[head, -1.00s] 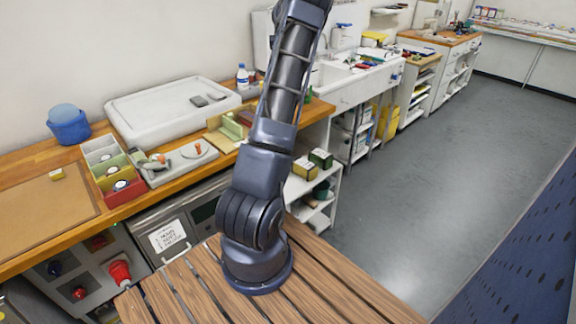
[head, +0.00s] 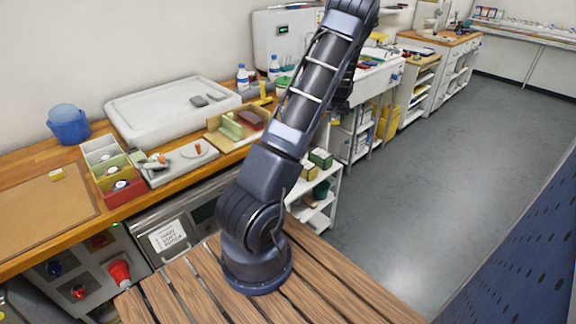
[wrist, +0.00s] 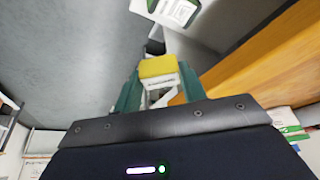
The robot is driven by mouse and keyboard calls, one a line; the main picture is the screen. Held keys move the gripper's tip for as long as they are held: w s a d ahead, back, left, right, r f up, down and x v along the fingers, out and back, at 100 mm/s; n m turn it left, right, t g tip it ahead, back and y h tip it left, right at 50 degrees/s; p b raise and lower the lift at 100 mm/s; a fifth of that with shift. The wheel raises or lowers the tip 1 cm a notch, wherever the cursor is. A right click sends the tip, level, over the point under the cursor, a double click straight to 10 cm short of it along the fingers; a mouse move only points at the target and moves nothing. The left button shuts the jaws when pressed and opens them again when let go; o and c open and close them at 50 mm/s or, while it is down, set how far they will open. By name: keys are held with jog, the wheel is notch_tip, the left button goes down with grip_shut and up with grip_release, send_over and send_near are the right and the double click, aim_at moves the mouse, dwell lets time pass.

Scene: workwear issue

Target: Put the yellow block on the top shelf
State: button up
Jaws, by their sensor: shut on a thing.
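In the wrist view my gripper (wrist: 159,84) has green fingers shut on a yellow block (wrist: 158,67); its lower face is pale with small dark print. The held block is tilted in that view and appears clear of any surface. In the head view my arm leans up to the right, and neither the gripper nor the held block can be made out. The white shelf unit (head: 322,206) stands right of the wooden counter, partly behind my arm; boxes with green sides (head: 320,158) sit on its upper level.
A small yellow piece (head: 56,174) lies on a brown board at the left of the counter. A white tray (head: 170,112), a blue tub (head: 68,124) and bottles (head: 242,77) stand along the counter. The grey floor (head: 440,170) at right is open.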

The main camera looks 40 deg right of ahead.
notch_tip(320, 180, down, 4)
jog(key=s+a, duration=0.2)
jog(key=m+g, duration=0.1)
jog(key=m, duration=0.3)
send_over(296, 184)
jog(key=a, duration=0.1)
notch_tip(296, 184, down, 15)
jog(key=shift+h, duration=0.3)
jog(key=shift+s+a+f, duration=0.15)
jog(key=shift+f, duration=2.45)
jog(key=shift+s+a+f, duration=0.1)
jog(key=shift+f, duration=2.5)
jog(key=o, duration=1)
jog(key=shift+f, duration=0.1)
jog(key=shift+c, duration=0.2)
jog(key=v, duration=1.2)
jog(key=shift+a, duration=0.1)
